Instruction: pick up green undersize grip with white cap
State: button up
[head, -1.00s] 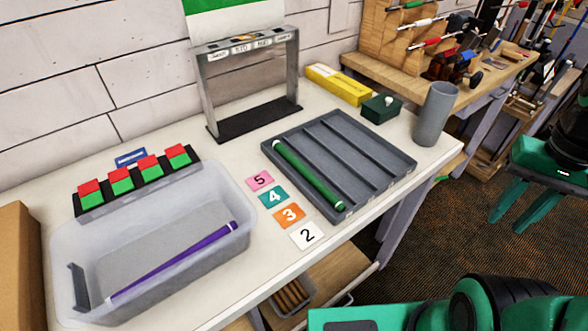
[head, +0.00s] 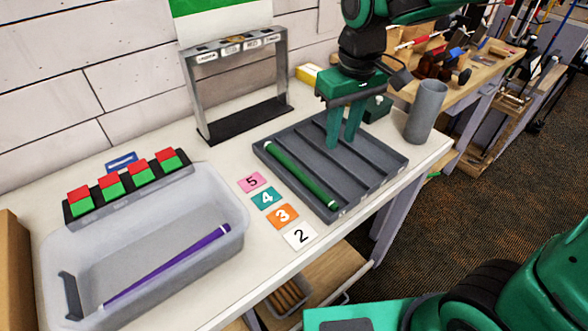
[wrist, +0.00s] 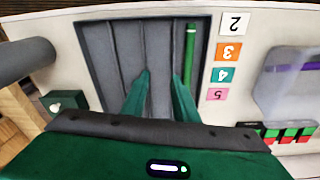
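The green grip (head: 300,174) lies in the leftmost channel of the grey divided tray (head: 383,172). A small white cap shows at its far end in the head view. In the wrist view the green grip (wrist: 190,55) is just right of my fingers. My gripper (head: 343,144) is open and empty above the middle channels of the tray, to the right of the grip. In the wrist view its fingertips (wrist: 162,75) are spread apart, pointing down toward the tray.
A translucent bin (head: 205,262) holding a purple grip (head: 165,265) stands at left. Numbered cards (head: 283,216) lie between bin and tray. A grey cup (head: 426,112), a dark green box (head: 378,107) and a metal frame (head: 190,95) stand around the tray.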

jog(key=n, duration=0.2)
send_near(298, 170)
notch_tip(298, 170, down, 2)
jog(key=shift+s+f, duration=0.15)
jog(key=shift+w+f, duration=0.2)
jog(key=shift+f, duration=0.85)
jog(key=shift+w+f, duration=0.2)
jog(key=shift+f, duration=0.85)
jog(key=shift+w+f, duration=0.15)
jog(key=shift+f, duration=0.85)
jog(key=shift+c, duration=0.7)
grip_shut()
